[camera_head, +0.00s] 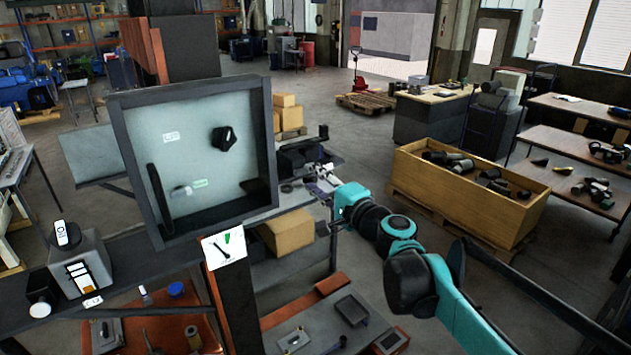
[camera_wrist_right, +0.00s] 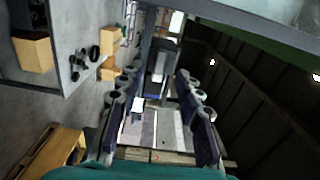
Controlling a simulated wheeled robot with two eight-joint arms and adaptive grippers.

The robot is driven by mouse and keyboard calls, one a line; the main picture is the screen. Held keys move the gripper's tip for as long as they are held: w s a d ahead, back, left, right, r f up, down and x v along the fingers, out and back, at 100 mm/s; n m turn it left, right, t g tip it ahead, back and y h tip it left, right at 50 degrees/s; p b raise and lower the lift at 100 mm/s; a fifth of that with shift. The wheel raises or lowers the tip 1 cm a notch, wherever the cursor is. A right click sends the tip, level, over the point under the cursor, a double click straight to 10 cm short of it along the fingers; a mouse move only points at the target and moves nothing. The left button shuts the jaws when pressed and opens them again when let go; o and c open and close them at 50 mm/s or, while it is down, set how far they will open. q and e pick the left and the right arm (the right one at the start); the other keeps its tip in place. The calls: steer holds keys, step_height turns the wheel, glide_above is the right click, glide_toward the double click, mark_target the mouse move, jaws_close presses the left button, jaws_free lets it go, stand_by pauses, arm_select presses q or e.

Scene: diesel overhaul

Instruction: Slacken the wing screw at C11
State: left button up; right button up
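A framed pale panel (camera_head: 225,105) stands upright on the bench at left centre. The fitting may be the wing screw, but I cannot read C11 anywhere. My right gripper (camera_head: 324,200) is to the right of the panel, apart from it. In the right wrist view its two fingers (camera_wrist_right: 160,112) stand wide apart with nothing between them. My left gripper is not in view.
A card with a wrench picture (camera_head: 224,246) hangs below the panel. A grey block with labels (camera_head: 80,268) stands at left on the bench. A cardboard box (camera_head: 287,232) sits under the bench top. A wooden crate (camera_head: 460,205) of parts is at right. Open floor lies behind.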

mark_target(305, 172)
steer(key=shift+w+a, duration=0.15)
steer(key=shift+w, duration=0.1)
steer(key=shift+b+x, duration=0.3)
steer(key=shift+x, duration=1.45)
steer(key=shift+s, duration=0.1)
jaws_close()
steer(key=n, duration=0.4)
steer(key=shift+n, duration=0.4)
steer(key=shift+n, duration=0.4)
steer(key=n, duration=0.4)
steer(key=shift+b, duration=0.3)
